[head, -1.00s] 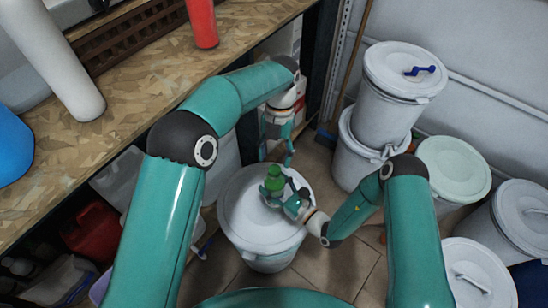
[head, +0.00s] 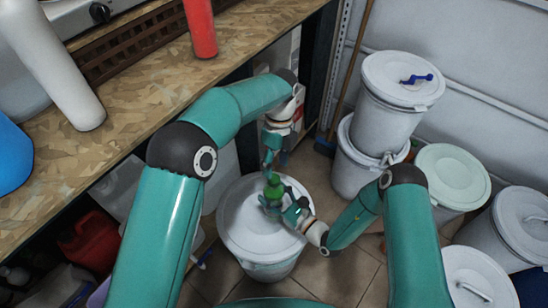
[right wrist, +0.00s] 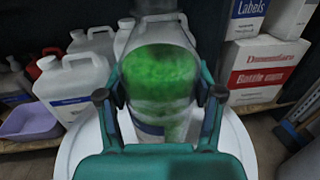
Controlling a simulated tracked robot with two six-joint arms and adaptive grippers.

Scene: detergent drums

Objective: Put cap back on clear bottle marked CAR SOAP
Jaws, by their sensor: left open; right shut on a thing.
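A clear bottle with green contents (head: 273,188) is upright over the white lid of a drum (head: 240,222). In the right wrist view the bottle (right wrist: 160,75) fills the middle, between the fingers. No CAR SOAP lettering is readable. My right gripper (head: 271,203) is shut on the bottle from its right side; it also shows in the right wrist view (right wrist: 163,95). My left gripper (head: 270,165) is open and points down, just above the bottle's top in the head view. I cannot tell whether it touches the bottle. I cannot make out a separate cap.
The wooden bench (head: 130,110) runs along the left, with a red cylinder (head: 201,28) on it. Stacked white drums (head: 400,85) and a drum with a pale green lid (head: 453,175) stand at the right. White jugs (right wrist: 72,85) and boxes (right wrist: 268,68) sit behind the bottle.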

